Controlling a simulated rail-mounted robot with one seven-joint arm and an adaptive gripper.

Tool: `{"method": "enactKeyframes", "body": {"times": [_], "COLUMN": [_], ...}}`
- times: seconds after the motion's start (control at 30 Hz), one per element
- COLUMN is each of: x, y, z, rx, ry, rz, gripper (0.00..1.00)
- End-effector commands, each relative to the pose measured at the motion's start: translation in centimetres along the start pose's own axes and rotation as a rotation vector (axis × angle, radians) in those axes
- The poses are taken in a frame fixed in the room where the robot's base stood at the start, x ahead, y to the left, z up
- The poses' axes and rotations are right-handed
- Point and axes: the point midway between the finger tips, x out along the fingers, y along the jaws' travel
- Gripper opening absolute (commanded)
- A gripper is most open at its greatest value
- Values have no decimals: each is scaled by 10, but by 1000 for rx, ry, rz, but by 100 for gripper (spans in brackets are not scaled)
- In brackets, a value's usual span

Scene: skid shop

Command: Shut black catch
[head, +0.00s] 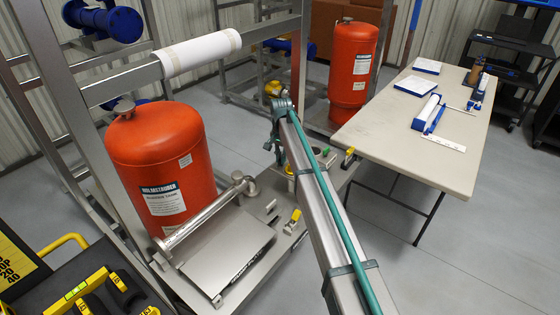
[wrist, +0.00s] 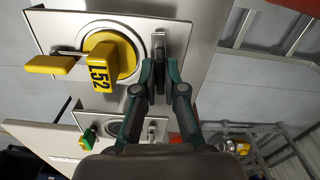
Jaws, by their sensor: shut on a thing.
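In the wrist view my gripper (wrist: 160,74) has its two dark green fingers closed around a narrow dark upright piece, the black catch (wrist: 160,55). The catch stands at the right edge of a metal plate (wrist: 70,20), beside a yellow handle labelled L52 (wrist: 103,62). The fingers hide the lower part of the catch, so I cannot tell how far it is turned. In the head view my arm covers this spot, and neither the catch nor the fingertips can be made out clearly.
A second plate with a green-tagged handle (wrist: 88,135) lies below in the wrist view. In the head view a red tank (head: 160,150) and a grey box (head: 225,255) are on the left. A long table (head: 410,135) is on the right, with open floor in front.

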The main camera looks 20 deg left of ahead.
Motion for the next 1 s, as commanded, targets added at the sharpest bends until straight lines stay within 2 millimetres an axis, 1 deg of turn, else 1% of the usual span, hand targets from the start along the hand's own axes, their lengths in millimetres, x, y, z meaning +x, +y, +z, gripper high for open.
{"method": "enactKeyframes", "body": {"times": [0.1,0.2,0.53,0.8,0.9,1.0], "x": [0,0,0,-1,0,0], "y": [0,0,0,0,0,0], "z": [0,0,0,0,0,0], "rx": [-104,-148,-172,-405,-450,-456], "ry": [0,0,0,0,0,0], "rz": [0,0,0,0,0,0], "gripper": [0,0,0,0,0,0]}}
